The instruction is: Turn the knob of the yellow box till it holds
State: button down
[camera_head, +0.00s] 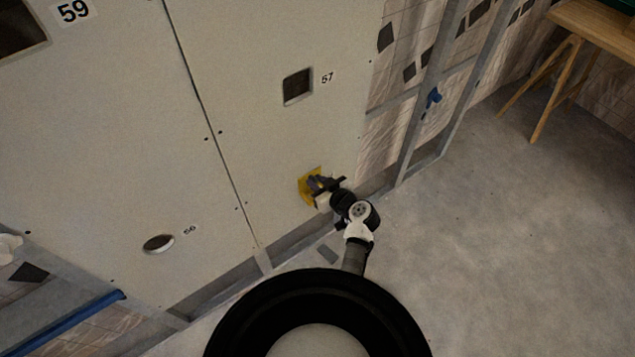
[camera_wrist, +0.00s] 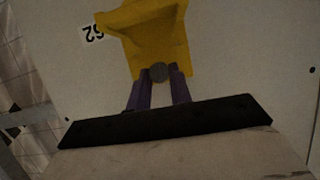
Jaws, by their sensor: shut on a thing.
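The yellow box (camera_head: 306,187) is on the lower part of the pale wall panel, below the label 57. It shows large at the top of the wrist view (camera_wrist: 160,38). A round grey knob (camera_wrist: 158,72) is at the box's near edge. My gripper (camera_wrist: 158,84) has its two purple fingers on either side of the knob and is shut on it. In the head view my gripper (camera_head: 318,184) reaches the box from the right and hides part of it. The knob cannot be made out there.
The panel (camera_head: 270,130) has a square cutout (camera_head: 297,86) above the box and an oval hole (camera_head: 158,243) at lower left. Open metal studs (camera_head: 415,125) with a blue fitting (camera_head: 433,97) stand to the right. A wooden table (camera_head: 590,25) is at upper right. The concrete floor (camera_head: 500,240) is clear.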

jog(key=m+b, duration=0.1)
jog(key=m+g+y+b, duration=0.1)
jog(key=m, duration=0.1)
jog(key=shift+w+d+f+y, duration=0.15)
jog(key=shift+d+y, duration=0.05)
jog(key=shift+y, duration=0.1)
jog(key=m+y+b, duration=0.2)
jog(key=m, duration=0.1)
jog(key=shift+d+f+g, duration=0.1)
jog(key=shift+g, duration=0.2)
jog(key=m+y, duration=0.1)
jog(key=m+y+b, duration=0.1)
jog(key=m, duration=0.1)
jog(key=shift+w+d+f+m, duration=0.1)
jog(key=shift+f+m, duration=0.05)
jog(key=shift+m, duration=0.15)
jog(key=m+y, duration=0.1)
jog(key=m, duration=0.2)
jog(key=shift+f+b, duration=0.1)
jog(key=shift+b, duration=0.2)
jog(key=shift+m, duration=0.5)
jog(key=c, duration=1.3)
grip_release()
jog(key=shift+o, duration=0.2)
